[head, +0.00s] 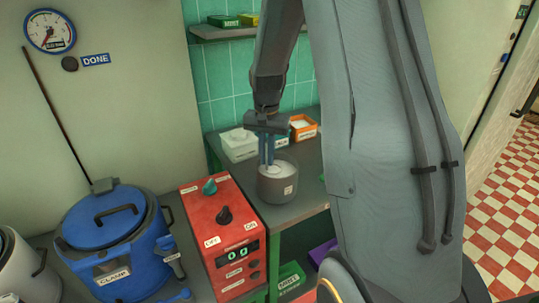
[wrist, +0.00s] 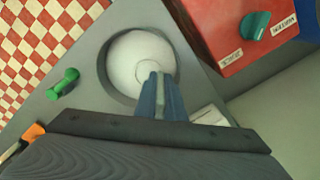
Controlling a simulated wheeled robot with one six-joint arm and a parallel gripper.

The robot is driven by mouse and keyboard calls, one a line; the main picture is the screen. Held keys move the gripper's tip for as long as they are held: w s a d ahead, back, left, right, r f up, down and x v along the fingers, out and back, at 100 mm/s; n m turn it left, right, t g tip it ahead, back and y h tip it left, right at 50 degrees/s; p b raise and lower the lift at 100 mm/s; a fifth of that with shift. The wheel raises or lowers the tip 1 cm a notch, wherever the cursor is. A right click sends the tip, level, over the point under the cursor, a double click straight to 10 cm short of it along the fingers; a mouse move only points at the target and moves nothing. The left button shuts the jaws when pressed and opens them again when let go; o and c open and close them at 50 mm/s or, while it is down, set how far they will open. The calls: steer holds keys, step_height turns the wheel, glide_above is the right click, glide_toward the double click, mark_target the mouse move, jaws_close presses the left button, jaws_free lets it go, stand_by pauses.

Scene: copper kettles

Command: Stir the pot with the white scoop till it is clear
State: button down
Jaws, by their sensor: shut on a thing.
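The grey pot (head: 277,188) stands upright on the grey counter, with a pale label on its front. White contents fill its inside, and its round rim shows from above in the wrist view (wrist: 104,75). My gripper (head: 266,162) points down over the pot, its blue fingers reaching the opening; it also shows in the wrist view (wrist: 160,82). It is shut on a thin pale handle, seemingly that of the white scoop (wrist: 159,83). A faint round outline at the fingertips may be the scoop's bowl; white on white, I cannot tell its depth.
A blue lidded vessel (head: 115,240) is further left. A white box (head: 238,145) and an orange bin (head: 303,128) stand behind. A green dumbbell-shaped object (wrist: 63,83) lies beside the pot.

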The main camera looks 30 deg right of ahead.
steer(key=shift+s+d+p, duration=0.3)
steer(key=shift+s+d, duration=0.1)
steer(key=shift+d, duration=0.3)
steer(key=shift+s+d+p, duration=0.3)
steer(key=shift+s+d, duration=0.1)
steer(key=shift+d, duration=0.25)
steer(key=shift+w+a, duration=1.05)
steer(key=shift+a, duration=0.05)
steer(key=s+p, duration=0.1)
steer(key=s, duration=0.3)
steer(key=shift+s+p, duration=0.1)
steer(key=shift+p, duration=0.2)
stand_by(0.6)
steer(key=shift+r, duration=0.1)
